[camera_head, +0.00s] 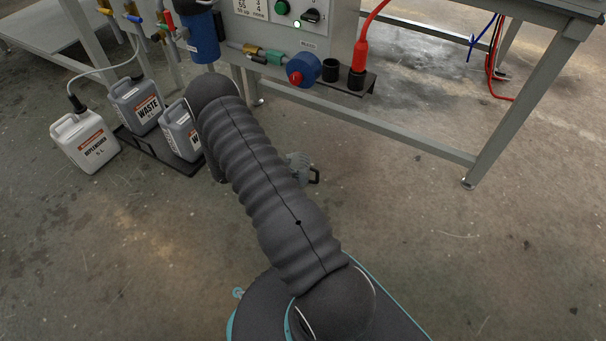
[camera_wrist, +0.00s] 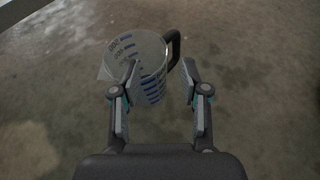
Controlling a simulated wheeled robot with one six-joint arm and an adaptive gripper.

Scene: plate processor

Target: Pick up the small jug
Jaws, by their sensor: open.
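The small jug (camera_wrist: 148,62) is a pale, see-through measuring jug with blue scale marks and a black handle on its right. In the wrist view it is just ahead of my gripper (camera_wrist: 161,74), seen from above and tilted in the picture. My gripper is open. Its left finger overlaps the jug's body, and its right finger is just below and right of the handle. I cannot tell whether either finger touches it. In the head view the jug (camera_head: 298,160) shows only in part beside my arm, which hides the rest and my gripper.
A machine with a grey control box (camera_head: 288,22) and table legs stands behind. A white replenisher canister (camera_head: 85,141) and a grey waste canister (camera_head: 137,105) stand at left, with another grey canister beside my arm. The floor at right is clear.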

